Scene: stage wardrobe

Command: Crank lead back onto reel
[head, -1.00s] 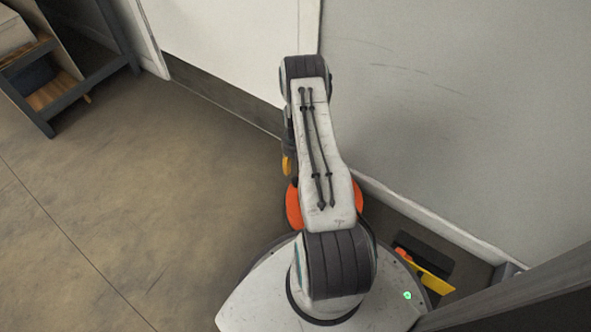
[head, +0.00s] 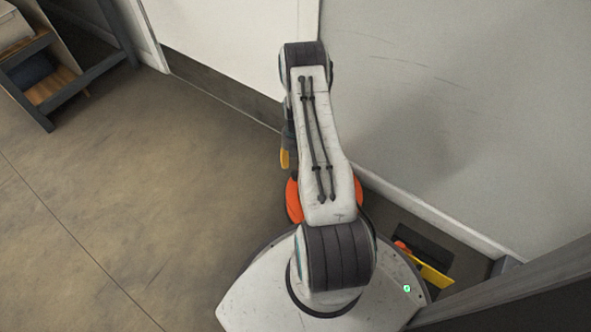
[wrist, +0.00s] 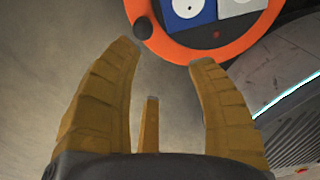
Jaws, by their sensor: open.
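The reel (head: 294,201) is an orange disc low by the wall, mostly hidden behind my arm in the head view. In the wrist view the reel's orange rim (wrist: 184,55) is at the top, around a face with a blue and a white socket panel. A dark round knob (wrist: 143,28), seemingly the crank's handle, sits at the rim's left edge. My gripper (wrist: 164,52) is open and empty, its tips just below the rim and knob. The knob lies nearer the left finger, beyond its tip. In the head view only one yellow finger (head: 284,158) shows. No lead can be made out.
A grey wall (head: 450,110) with a pale skirting runs close along the right. A dark shelf unit (head: 45,85) stands at upper left. Floor on the left is clear.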

